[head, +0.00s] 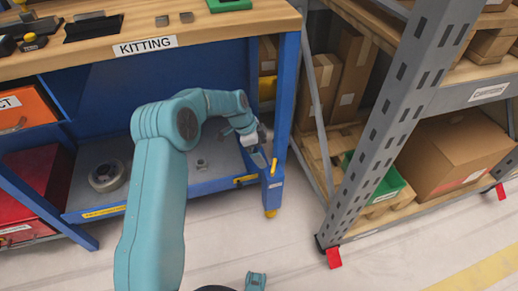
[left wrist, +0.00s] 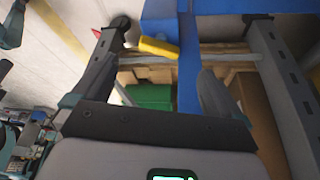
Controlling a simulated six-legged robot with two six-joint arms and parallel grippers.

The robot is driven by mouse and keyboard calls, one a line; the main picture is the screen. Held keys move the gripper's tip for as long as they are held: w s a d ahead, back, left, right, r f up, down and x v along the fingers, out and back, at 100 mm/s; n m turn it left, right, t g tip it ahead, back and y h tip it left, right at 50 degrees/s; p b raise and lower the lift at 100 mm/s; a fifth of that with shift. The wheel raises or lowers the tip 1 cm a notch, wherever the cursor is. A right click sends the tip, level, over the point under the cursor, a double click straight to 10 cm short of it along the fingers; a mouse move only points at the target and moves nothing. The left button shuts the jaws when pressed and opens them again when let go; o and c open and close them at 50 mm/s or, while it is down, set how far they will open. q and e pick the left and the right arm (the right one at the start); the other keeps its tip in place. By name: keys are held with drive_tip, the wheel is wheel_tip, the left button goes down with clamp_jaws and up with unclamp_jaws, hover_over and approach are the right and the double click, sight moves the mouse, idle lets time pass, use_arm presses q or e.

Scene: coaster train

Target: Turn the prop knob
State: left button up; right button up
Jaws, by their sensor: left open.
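The prop knob looks to be the small yellow handle (head: 274,166) on a blue box (head: 272,190) at the bench's front right leg. In the left wrist view the yellow handle (left wrist: 158,48) sticks out from a blue post (left wrist: 188,75). My left gripper (head: 262,152) is open and empty, just left of and above the blue box. In the left wrist view its two dark fingers (left wrist: 158,80) stand apart, with the handle and post showing between them. The handle appears beyond the fingers; I cannot tell the exact gap.
The wooden bench top (head: 110,68) lies above my left forearm. The lower shelf (head: 208,180) holds a tape roll (head: 107,176). A grey rack upright (head: 385,125) stands close on the right, with cartons (head: 458,155) and a green bin (head: 388,184). Floor in front is clear.

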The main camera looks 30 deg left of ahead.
use_arm(q)
drive_tip(key=c, duration=0.7)
drive_tip(key=shift+n, duration=0.9)
drive_tip(key=c, duration=0.4)
drive_tip(key=n+t+y+b, duration=0.15)
drive_tip(key=n+y, duration=0.45)
drive_tip(key=n, duration=0.8)
approach(274, 164)
drive_tip(key=shift+t+h, duration=0.25)
drive_tip(key=shift+h, duration=0.05)
drive_tip(key=b+x, duration=0.2)
drive_tip(key=x, duration=0.2)
drive_tip(key=b+x, duration=0.2)
drive_tip(key=x, duration=0.2)
drive_tip(key=shift+s+a+f+b, duration=0.1)
drive_tip(key=shift+a+f+b, duration=0.15)
drive_tip(key=shift+f+b, duration=0.1)
use_arm(e)
wheel_tip(274, 164, down, 6)
drive_tip(key=w, duration=0.1)
drive_tip(key=shift+w+d+t, duration=0.15)
drive_tip(key=shift+w+t, duration=0.05)
drive_tip(key=shift+t, duration=0.1)
use_arm(q)
clamp_jaws()
